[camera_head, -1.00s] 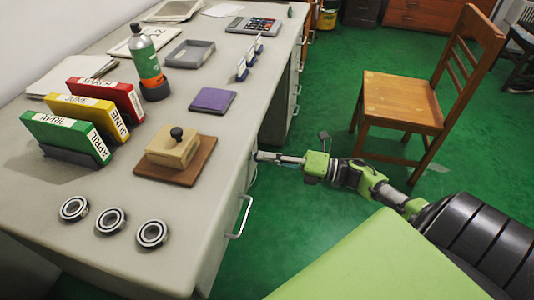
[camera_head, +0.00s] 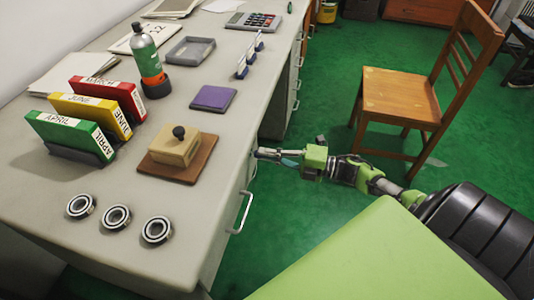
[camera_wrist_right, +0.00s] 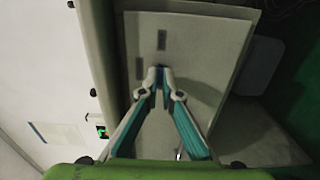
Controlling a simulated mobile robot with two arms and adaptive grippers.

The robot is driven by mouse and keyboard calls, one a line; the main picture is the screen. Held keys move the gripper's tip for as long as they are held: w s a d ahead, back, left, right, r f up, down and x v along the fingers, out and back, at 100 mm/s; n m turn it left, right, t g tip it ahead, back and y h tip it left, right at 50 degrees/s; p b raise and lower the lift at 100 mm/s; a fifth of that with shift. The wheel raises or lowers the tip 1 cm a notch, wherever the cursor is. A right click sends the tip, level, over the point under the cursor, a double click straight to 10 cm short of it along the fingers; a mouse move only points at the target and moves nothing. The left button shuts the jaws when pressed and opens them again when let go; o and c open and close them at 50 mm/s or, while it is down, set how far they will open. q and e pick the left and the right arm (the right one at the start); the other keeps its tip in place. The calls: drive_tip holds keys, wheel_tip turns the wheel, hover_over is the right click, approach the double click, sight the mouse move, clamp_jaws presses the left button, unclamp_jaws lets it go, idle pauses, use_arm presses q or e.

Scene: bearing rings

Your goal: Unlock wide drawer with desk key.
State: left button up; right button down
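The grey desk (camera_head: 60,190) fills the left of the head view, and its drawer side faces right and is seen steeply. A pale drawer handle (camera_head: 241,213) sticks out near the front corner. My right gripper (camera_head: 258,153) is at the desk's side, just beyond that handle. In the right wrist view, its two white-and-teal fingers (camera_wrist_right: 160,73) come together at the tips before a grey front panel (camera_wrist_right: 205,60) with small dark slots. I see no desk key or lock clearly; anything between the fingertips is too small to tell. My left gripper is out of view.
On the desk are several bearing rings (camera_head: 116,217), a wooden block with a knob (camera_head: 175,148), coloured binders (camera_head: 68,137), a bottle (camera_head: 147,55) and a calculator (camera_head: 253,22). A wooden chair (camera_head: 400,98) stands beyond my right arm. Green floor lies between.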

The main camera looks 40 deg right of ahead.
drive_tip(key=c, duration=2.3)
unclamp_jaws()
drive_tip(key=v, duration=1.2)
